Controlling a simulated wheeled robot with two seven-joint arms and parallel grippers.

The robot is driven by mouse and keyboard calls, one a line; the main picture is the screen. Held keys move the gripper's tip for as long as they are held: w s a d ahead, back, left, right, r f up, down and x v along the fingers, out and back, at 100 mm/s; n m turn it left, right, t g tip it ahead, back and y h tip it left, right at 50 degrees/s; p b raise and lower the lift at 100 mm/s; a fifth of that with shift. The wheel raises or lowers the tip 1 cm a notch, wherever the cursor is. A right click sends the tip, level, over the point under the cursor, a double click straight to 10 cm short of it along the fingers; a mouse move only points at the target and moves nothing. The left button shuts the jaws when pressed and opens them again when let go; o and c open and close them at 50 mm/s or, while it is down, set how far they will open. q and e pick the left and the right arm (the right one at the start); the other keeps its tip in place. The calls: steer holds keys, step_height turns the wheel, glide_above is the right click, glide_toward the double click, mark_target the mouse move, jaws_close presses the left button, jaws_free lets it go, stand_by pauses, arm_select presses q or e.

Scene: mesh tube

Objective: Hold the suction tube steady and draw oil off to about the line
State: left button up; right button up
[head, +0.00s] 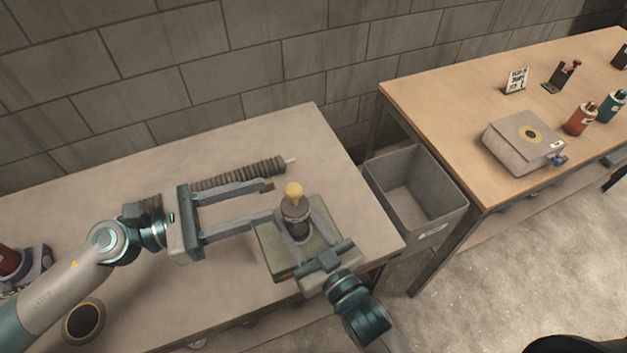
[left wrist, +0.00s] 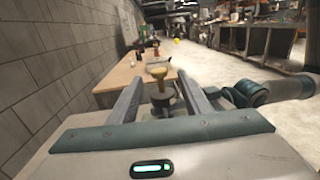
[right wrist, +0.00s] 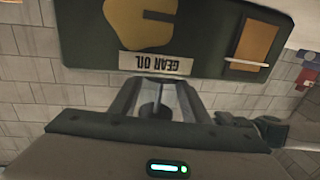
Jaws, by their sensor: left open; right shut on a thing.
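A dark upright cylinder with a yellow top (head: 294,191) stands at a green box-shaped can (head: 276,268) on the grey table. My right gripper (head: 300,239) is shut on its lower part; the dark cylinder (right wrist: 156,108) also shows between those fingers in the right wrist view. My left gripper (head: 270,202) is open and empty, its fingertips just left of the cylinder. The left wrist view shows the yellow top (left wrist: 158,69) between and beyond the spread fingers. A green face reading GEAR OIL (right wrist: 155,63), upside down, carries an orange window (right wrist: 252,42) with a pale line.
A ribbed dark tube (head: 240,173) with a pale tip lies behind my left gripper. A grey bin (head: 415,195) stands between the grey table (head: 130,165) and a wooden table (head: 435,105). A round dark item (head: 84,321) is at front left.

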mark_target(294, 196)
arm_select(q)
steer(key=shift+a+f, duration=0.15)
steer(key=shift+a, duration=0.05)
steer(key=shift+d, duration=0.1)
steer(key=x, duration=1.2)
steer(key=shift+w, duration=0.15)
stand_by(0.4)
steer(key=shift+c, duration=0.4)
